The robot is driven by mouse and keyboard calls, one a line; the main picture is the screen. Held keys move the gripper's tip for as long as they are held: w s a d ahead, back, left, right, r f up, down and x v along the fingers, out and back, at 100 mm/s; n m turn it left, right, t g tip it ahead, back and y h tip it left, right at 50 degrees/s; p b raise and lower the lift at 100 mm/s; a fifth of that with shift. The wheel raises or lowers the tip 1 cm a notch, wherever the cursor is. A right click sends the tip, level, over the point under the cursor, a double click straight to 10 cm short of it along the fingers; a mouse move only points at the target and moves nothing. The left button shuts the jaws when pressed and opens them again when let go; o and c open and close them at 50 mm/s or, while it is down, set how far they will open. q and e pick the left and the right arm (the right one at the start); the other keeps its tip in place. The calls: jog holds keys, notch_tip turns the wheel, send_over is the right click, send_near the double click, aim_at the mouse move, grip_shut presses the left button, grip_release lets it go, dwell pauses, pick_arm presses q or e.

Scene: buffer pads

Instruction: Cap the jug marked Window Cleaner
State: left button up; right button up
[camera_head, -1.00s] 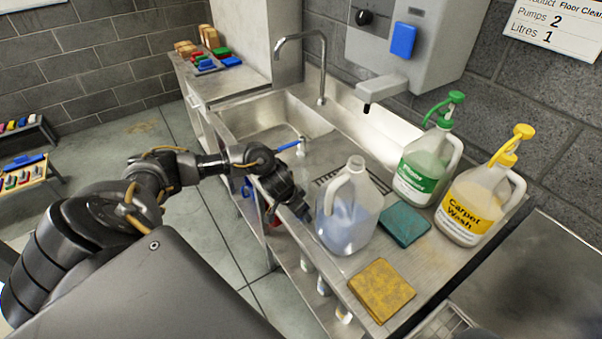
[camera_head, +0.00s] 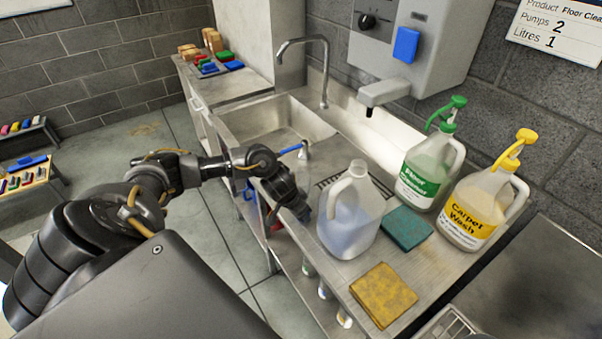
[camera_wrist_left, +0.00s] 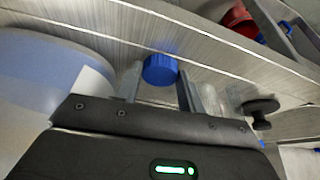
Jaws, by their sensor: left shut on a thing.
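A clear jug (camera_head: 350,222) with pale blue liquid and an open, uncapped neck stands upright on the steel counter. No readable name shows on it, so I cannot read Window Cleaner there. My left gripper (camera_head: 303,214) is low at its left side, near the counter's front edge. In the left wrist view, my left gripper (camera_wrist_left: 160,92) is shut on a blue cap (camera_wrist_left: 160,69) held between its fingertips. The jug's side (camera_wrist_left: 40,75) fills the left of that view, close to the fingers. The cap is not clear in the head view. My right gripper is not in view.
A green-labelled jug (camera_head: 422,178) and a yellow Carpet Wash jug (camera_head: 470,215), both with pumps, stand right of the clear jug. A teal sponge (camera_head: 407,228) and a yellow sponge (camera_head: 383,295) lie nearby. A sink (camera_head: 268,122) with a tall tap is behind.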

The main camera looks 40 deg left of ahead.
pick_arm(q)
jog(key=shift+r, duration=0.35)
jog(key=shift+a+r, duration=0.25)
jog(key=shift+r, duration=1)
jog(key=s+a+r+b, duration=0.2)
jog(key=a+r, duration=0.2)
jog(key=a, duration=0.2)
jog(key=s+a+r+b, duration=0.2)
jog(key=a+r, duration=0.3)
jog(key=a, duration=0.1)
jog(key=shift+s+a+r+b, duration=0.25)
jog(key=shift+s+a+b, duration=0.05)
jog(key=shift+s+a, duration=0.1)
